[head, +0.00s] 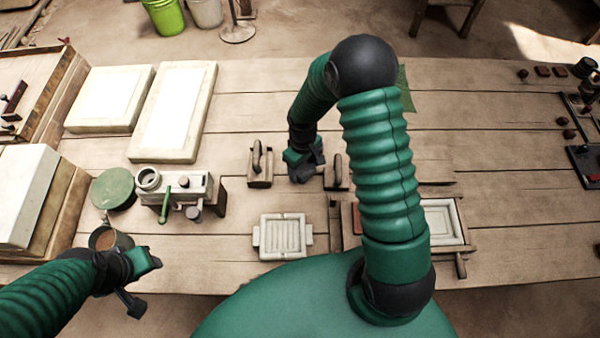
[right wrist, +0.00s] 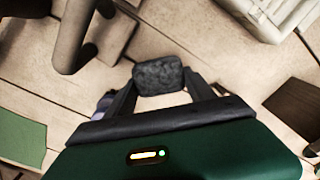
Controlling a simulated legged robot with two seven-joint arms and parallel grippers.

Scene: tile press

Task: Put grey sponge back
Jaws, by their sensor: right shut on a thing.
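The grey sponge (right wrist: 158,77) is a dark speckled block, seen in the right wrist view between the fingertips of my right gripper (right wrist: 162,88). In the head view my right gripper (head: 303,174) hangs over the table between two wooden blocks with handles, and the sponge cannot be made out there. My left gripper (head: 143,283) is open and empty at the table's front left, near a cup of brown liquid (head: 108,240). The sponge's usual place cannot be identified.
A wooden block with handle (head: 260,181) stands left of my right gripper, another (head: 337,184) right. A pale ridged mould (head: 262,238) lies in front, and a framed tile tray (head: 462,222) lies right. A metal device (head: 175,184) stands left.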

